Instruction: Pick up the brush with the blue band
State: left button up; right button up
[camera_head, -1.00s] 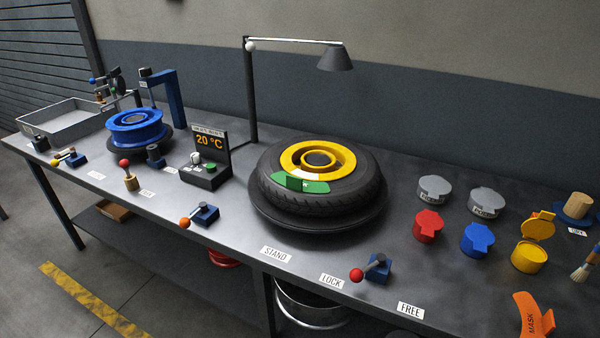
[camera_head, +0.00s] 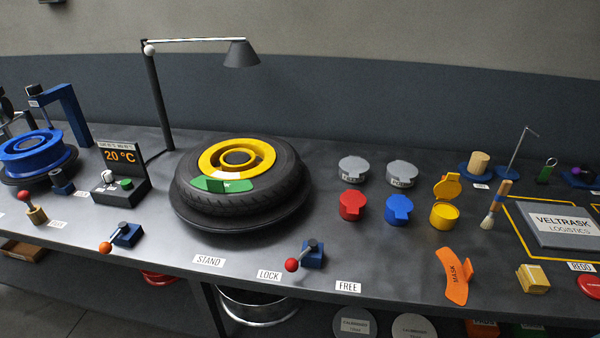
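A brush (camera_head: 496,204) with a wooden handle, a blue band and pale bristles is on the right part of the bench. Its bristle end points down and left, and its handle leans up and right. It is right of the open yellow pot (camera_head: 445,204) and left of the grey VELTRASK LOGISTICS plate (camera_head: 564,226). Neither of my grippers shows in the head view.
A tyre with a yellow rim (camera_head: 240,190) lies on the stand at the middle. A lamp (camera_head: 240,54) overhangs the back.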

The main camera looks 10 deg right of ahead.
aim_at(504, 188)
jog(key=z, duration=1.7)
jog(key=l+u, duration=0.15)
jog(key=u, duration=0.35)
jog(key=i+l+u, duration=0.1)
jog(key=l+u, duration=0.15)
jog(key=u, duration=0.25)
jog(key=l+u, duration=0.15)
jog(key=u, duration=0.3)
jog(key=l+u, duration=0.15)
jog(key=l, duration=0.2)
jog(key=k+l+u, duration=0.2)
jog(key=l, duration=0.15)
jog(key=l+u, duration=0.15)
jog(key=l, duration=0.2)
